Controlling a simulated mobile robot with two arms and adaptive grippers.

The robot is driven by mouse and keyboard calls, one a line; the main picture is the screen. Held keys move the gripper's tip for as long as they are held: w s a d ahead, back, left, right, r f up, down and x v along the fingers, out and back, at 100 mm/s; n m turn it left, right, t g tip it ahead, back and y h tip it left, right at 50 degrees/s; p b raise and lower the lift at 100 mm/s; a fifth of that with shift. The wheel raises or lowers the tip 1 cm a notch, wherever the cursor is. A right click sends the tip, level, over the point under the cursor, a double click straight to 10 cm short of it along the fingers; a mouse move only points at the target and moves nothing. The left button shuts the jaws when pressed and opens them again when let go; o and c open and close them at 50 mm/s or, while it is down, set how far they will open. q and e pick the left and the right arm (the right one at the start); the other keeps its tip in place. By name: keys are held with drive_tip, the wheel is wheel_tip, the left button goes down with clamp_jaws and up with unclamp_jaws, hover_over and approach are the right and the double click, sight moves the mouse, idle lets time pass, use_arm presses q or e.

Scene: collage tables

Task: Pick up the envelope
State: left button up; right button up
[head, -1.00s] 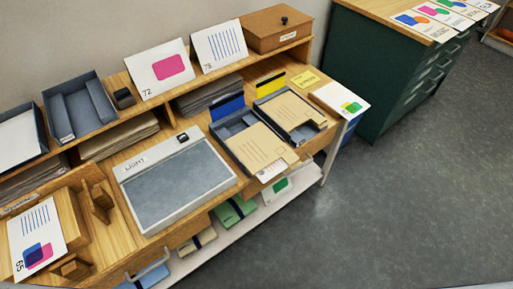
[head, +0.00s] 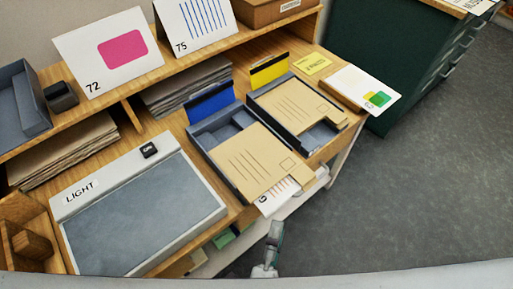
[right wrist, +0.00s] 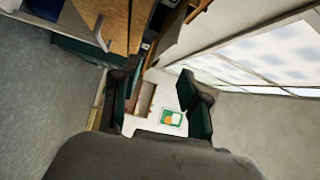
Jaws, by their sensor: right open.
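Two tan envelopes show in the head view. One envelope (head: 254,158) lies over the front of the grey tray with the blue divider, with a white card sticking out from under its front end. The other envelope (head: 295,105) lies in the grey tray with the yellow divider. My right gripper (head: 273,236) shows small at the bottom, in front of and below the table edge, apart from both envelopes. In the right wrist view its dark fingers (right wrist: 158,100) are spread and empty. My left gripper is not in view.
A light box (head: 140,212) stands left of the trays. A white card (head: 361,88) with coloured squares lies at the right end of the table. A dark green cabinet (head: 370,45) stands at the back right. Grey floor (head: 420,170) is clear at the right.

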drive_tip(key=m+h, duration=0.1)
drive_tip(key=m, duration=0.1)
drive_tip(key=g, duration=0.1)
approach(306, 168)
drive_tip(key=w, duration=0.2)
drive_tip(key=shift+h, duration=0.3)
drive_tip(key=x, duration=0.2)
drive_tip(key=f+x, duration=0.1)
drive_tip(key=x, duration=0.1)
drive_tip(key=shift+d, duration=0.2)
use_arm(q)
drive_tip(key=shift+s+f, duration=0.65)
use_arm(e)
drive_tip(key=shift+w, duration=0.1)
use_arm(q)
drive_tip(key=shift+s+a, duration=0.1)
use_arm(e)
drive_tip(key=shift+c, duration=0.4)
clamp_jaws()
